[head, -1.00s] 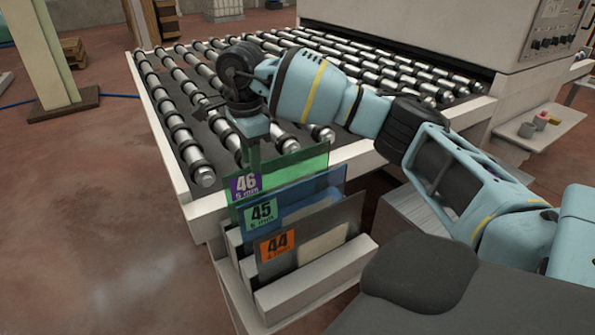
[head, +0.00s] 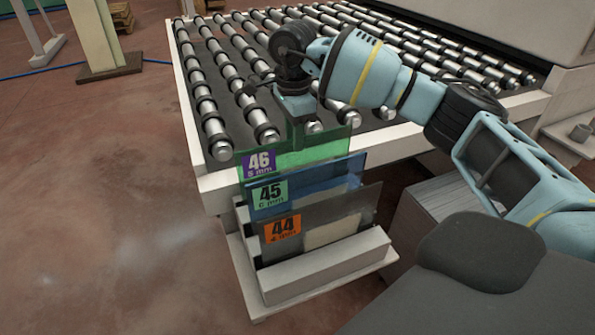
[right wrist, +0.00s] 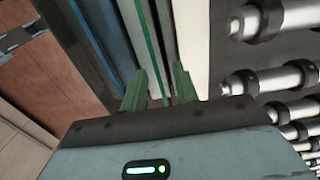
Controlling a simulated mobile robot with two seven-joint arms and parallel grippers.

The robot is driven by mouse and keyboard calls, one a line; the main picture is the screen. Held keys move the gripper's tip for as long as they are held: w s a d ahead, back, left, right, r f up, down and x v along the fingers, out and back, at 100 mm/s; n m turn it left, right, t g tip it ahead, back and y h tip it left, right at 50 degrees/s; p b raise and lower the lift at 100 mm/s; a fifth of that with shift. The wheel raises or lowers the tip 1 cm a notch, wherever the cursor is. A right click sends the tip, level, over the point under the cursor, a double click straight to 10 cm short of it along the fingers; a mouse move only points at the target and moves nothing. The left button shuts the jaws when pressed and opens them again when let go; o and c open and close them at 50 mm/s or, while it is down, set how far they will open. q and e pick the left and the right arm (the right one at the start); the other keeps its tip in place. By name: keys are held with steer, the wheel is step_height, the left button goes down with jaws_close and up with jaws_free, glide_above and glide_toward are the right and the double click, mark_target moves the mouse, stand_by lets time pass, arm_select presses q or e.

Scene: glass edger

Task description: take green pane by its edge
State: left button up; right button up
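The green pane (head: 318,153) stands upright at the back of a rack, with a purple label 46 at its left. My right gripper (head: 298,136) is at its top edge, near the middle of its length. In the right wrist view the two green fingers of my right gripper (right wrist: 161,72) are apart. The thin green edge of the pane (right wrist: 150,45) runs into the gap between them, with space showing at its sides. My left gripper is not in view.
In front of the green pane stand a blue pane (head: 335,178), labelled 45, and a grey pane (head: 350,203), labelled 44. All are in a pale rack (head: 325,270). The roller conveyor (head: 222,122), with a white frame, lies close behind. Open floor is at left.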

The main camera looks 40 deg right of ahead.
mark_target(296, 155)
steer(key=shift+s+d+f, duration=0.1)
steer(key=shift+d+f, duration=0.05)
steer(key=shift+f, duration=1.4)
steer(key=shift+s+d+f, duration=0.1)
steer(key=shift+d+f, duration=0.05)
steer(key=shift+f, duration=1.35)
jaws_close()
steer(key=shift+w+r, duration=0.1)
